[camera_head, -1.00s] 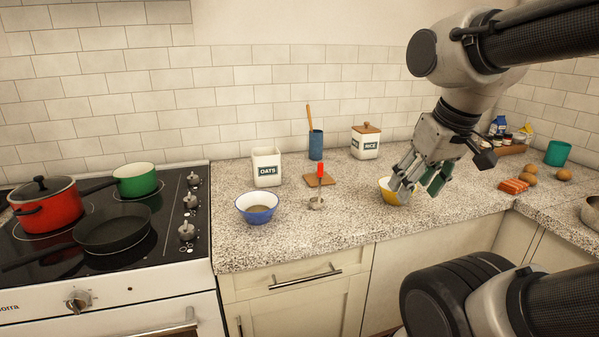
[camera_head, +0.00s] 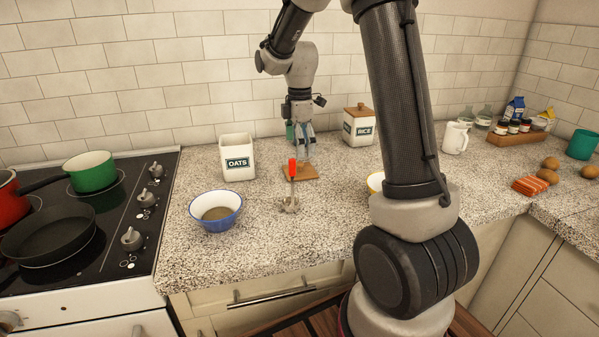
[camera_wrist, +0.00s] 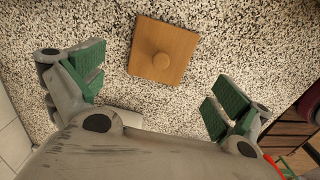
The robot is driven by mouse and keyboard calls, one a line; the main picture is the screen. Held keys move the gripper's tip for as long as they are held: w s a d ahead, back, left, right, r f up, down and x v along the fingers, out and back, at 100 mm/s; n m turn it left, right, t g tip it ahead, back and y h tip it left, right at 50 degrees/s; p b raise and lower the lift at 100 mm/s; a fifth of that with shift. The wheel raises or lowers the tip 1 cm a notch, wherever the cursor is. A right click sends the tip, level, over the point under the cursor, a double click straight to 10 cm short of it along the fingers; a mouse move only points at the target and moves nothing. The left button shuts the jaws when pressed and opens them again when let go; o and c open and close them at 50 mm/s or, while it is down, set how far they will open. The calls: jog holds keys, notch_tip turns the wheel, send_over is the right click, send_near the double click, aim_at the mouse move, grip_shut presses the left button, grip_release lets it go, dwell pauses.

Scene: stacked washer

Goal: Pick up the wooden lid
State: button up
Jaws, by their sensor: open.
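The wooden lid (camera_head: 309,173) is a small, square, light-brown board lying on the granite counter, to the right of the open white OATS canister (camera_head: 237,158). In the wrist view the lid (camera_wrist: 145,58) shows its round knob facing up. My gripper (camera_head: 304,155) hangs over the lid in the head view, pointing down. In the wrist view its green-padded fingers (camera_wrist: 155,78) are spread wide, with the lid between and beyond them. Nothing is between the pads. The gap in height is hard to judge.
A red-handled utensil (camera_head: 291,180) stands just in front of the lid. A blue-rimmed bowl (camera_head: 216,211) is front left. The lidded RICE canister (camera_head: 359,129) stands behind to the right. The stove (camera_head: 128,190) is at left.

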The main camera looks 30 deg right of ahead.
aim_at(300, 163)
notch_tip(300, 163, down, 6)
jog(key=shift+f, duration=0.25)
jog(key=shift+s, duration=0.15)
jog(key=c, duration=1.5)
